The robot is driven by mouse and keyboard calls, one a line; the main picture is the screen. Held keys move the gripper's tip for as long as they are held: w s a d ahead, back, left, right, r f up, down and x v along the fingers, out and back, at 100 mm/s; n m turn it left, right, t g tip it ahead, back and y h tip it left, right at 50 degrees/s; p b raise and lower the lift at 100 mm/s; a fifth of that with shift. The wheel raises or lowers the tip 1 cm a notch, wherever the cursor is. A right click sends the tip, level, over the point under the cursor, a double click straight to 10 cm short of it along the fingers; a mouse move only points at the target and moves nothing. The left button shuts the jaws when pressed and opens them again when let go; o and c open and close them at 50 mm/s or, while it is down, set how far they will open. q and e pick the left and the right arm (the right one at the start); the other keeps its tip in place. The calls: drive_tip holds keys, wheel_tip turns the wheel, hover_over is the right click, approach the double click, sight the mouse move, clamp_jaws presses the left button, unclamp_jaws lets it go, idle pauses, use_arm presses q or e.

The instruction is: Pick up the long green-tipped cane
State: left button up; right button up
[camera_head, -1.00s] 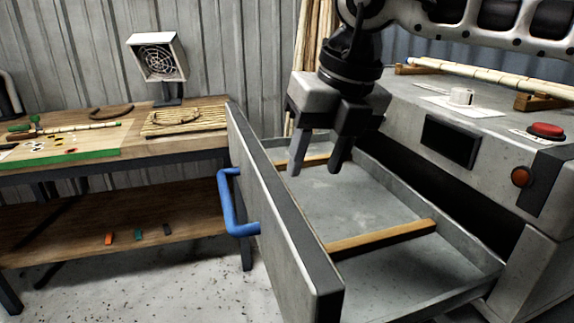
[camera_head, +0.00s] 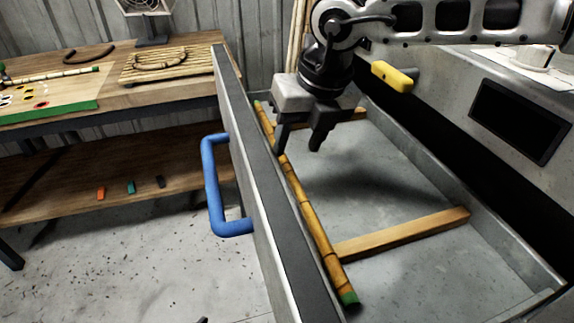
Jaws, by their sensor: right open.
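A long tan cane (camera_head: 305,207) with green tips lies in the open grey drawer (camera_head: 400,191), along the inside of its front panel. Its near green tip is low in the picture and its far green tip is by the drawer's far end. It lies across two wooden crossbars (camera_head: 405,234). My right gripper (camera_head: 298,149) is open and empty, fingers pointing down, over the far half of the cane. One finger overlaps the cane's edge in the picture; I cannot tell whether they touch. My left gripper is not in view.
A blue handle (camera_head: 212,190) sticks out from the drawer front. A grey machine with a dark screen (camera_head: 519,121) and a yellow handle (camera_head: 392,76) stands at right. A wooden workbench (camera_head: 150,98) at left holds another cane (camera_head: 60,76) and a slatted mat (camera_head: 185,62).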

sight(289, 165)
drive_tip(key=shift+p+x, duration=0.7)
drive_tip(key=shift+x, duration=2.05)
drive_tip(key=shift+w+a, duration=0.1)
drive_tip(key=shift+a, duration=0.05)
clamp_jaws()
